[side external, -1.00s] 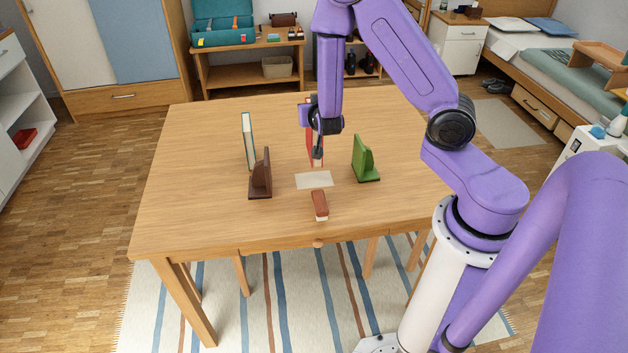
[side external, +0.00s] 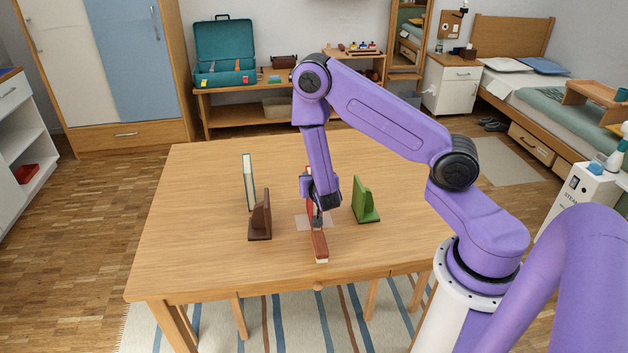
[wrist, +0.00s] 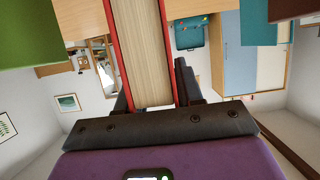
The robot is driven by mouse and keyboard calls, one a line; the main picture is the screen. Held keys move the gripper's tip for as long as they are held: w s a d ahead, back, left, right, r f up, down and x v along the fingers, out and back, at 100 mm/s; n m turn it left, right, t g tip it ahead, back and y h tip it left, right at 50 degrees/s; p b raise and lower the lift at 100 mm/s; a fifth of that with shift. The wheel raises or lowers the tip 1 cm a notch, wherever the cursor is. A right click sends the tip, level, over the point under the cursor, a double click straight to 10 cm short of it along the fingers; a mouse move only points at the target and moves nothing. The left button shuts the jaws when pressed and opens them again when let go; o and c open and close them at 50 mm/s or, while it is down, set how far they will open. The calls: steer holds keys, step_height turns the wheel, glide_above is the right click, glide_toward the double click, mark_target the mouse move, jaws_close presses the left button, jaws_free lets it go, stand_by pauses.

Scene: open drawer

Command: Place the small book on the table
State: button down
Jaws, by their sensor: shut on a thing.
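My gripper (side external: 317,220) is shut on a red book (side external: 309,205), low over the pale rectangular patch (side external: 303,222) on the table (side external: 200,262). In the wrist view the book (wrist: 145,55) stands between my fingers (wrist: 152,90), red covers outside and cream page edges facing the camera. I cannot tell whether its lower edge touches the table. A brown bookend (side external: 260,222) is to its left and a green bookend (side external: 364,205) to its right. They also show in the wrist view, green (wrist: 28,35) at upper left and brown (wrist: 285,10) at upper right.
A teal book (side external: 248,183) with pale pages stands upright behind the brown bookend. A reddish-brown block with a white end (side external: 320,244) lies just in front of the patch. The table's left side and front left are clear.

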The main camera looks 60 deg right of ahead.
steer(key=shift+f, duration=0.45)
steer(key=c, duration=0.7)
jaws_free()
steer(key=shift+c, duration=0.2)
